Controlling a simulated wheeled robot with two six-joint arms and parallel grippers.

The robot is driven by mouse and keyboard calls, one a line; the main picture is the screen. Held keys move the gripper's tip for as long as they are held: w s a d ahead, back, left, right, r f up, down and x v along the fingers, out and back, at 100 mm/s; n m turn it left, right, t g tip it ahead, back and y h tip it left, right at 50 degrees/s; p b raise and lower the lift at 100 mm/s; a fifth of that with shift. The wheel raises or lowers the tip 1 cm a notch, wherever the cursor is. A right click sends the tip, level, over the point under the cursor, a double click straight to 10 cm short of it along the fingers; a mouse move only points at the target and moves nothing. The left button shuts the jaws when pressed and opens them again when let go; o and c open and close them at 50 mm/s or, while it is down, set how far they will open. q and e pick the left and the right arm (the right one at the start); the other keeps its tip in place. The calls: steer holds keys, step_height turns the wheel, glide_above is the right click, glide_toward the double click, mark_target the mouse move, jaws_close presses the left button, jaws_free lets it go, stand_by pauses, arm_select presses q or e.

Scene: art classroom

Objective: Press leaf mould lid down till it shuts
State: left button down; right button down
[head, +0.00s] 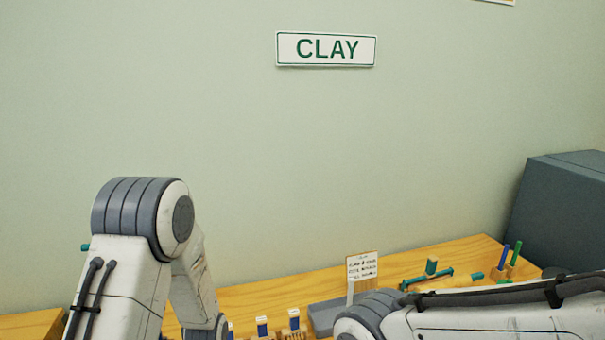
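I cannot make out the leaf mould or its lid in the head view; the lower edge of the picture and my arms cut off much of the table. My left arm rises at the lower left and bends down out of the picture. My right arm crosses the lower right. Neither gripper shows, so their fingers and anything in them are hidden.
A wooden table (262,296) runs along the green wall under a CLAY sign (326,49). A small written card (362,266) stands by a grey block (324,317). Small blue-labelled items (262,326), green tools (432,266) and a dark grey box (560,215) are also there.

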arm_select(q)
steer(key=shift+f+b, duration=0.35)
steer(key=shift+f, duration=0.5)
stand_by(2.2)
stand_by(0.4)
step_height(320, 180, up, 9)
steer(key=p, duration=0.7)
steer(key=shift+p, duration=0.35)
